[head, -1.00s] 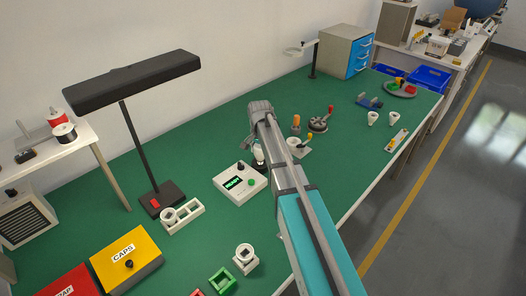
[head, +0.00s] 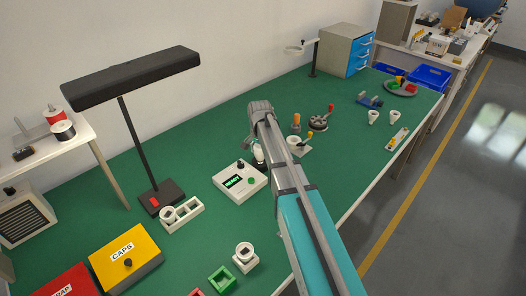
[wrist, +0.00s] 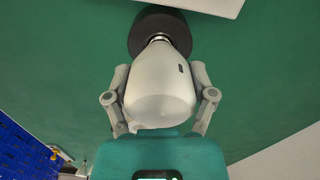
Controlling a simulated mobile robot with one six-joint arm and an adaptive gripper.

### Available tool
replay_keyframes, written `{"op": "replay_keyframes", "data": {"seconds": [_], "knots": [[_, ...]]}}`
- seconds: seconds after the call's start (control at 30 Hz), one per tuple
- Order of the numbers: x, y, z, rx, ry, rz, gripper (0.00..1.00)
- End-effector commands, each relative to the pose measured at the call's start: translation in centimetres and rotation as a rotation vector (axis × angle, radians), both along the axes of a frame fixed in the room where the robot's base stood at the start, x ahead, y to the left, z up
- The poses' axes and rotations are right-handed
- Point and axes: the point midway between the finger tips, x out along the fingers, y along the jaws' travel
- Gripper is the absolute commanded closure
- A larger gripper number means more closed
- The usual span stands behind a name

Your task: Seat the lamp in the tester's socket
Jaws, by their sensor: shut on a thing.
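The lamp (wrist: 160,85) is a pale, frosted bulb, held between the two fingers of my gripper (wrist: 159,78) in the wrist view. Its narrow end points at the round black socket (wrist: 138,22) beside the tester. The neck overlaps the socket in that view; I cannot tell whether it is in the socket or just above it. In the head view the lamp (head: 258,154) shows as a small white shape under my gripper, upright over the dark socket. The tester (head: 228,184) is a white box with a lit green display, a black knob and a green button.
A white holder (head: 182,216) and a yellow CAPS box (head: 128,262) are at left on the green bench. A black lamp stand (head: 140,150) rises behind. Small parts and a white-based fixture (head: 302,150) stand just right of my gripper.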

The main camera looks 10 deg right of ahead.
Motion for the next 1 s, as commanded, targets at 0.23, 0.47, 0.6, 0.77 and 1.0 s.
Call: {"op": "replay_keyframes", "data": {"seconds": [0.23, 0.47, 0.6, 0.77, 1.0], "knots": [[0.00, 0.00, -0.26, 0.000, 0.000, 0.000, 0.73], [0.00, 0.01, -0.45, 0.000, 0.000, 0.000, 0.73], [0.00, 0.01, -0.57, 0.000, 0.000, 0.000, 0.73], [0.00, 0.01, -0.55, 0.000, 0.000, 0.000, 0.73], [0.00, 0.03, -0.54, 0.000, 0.000, 0.000, 0.00]]}}
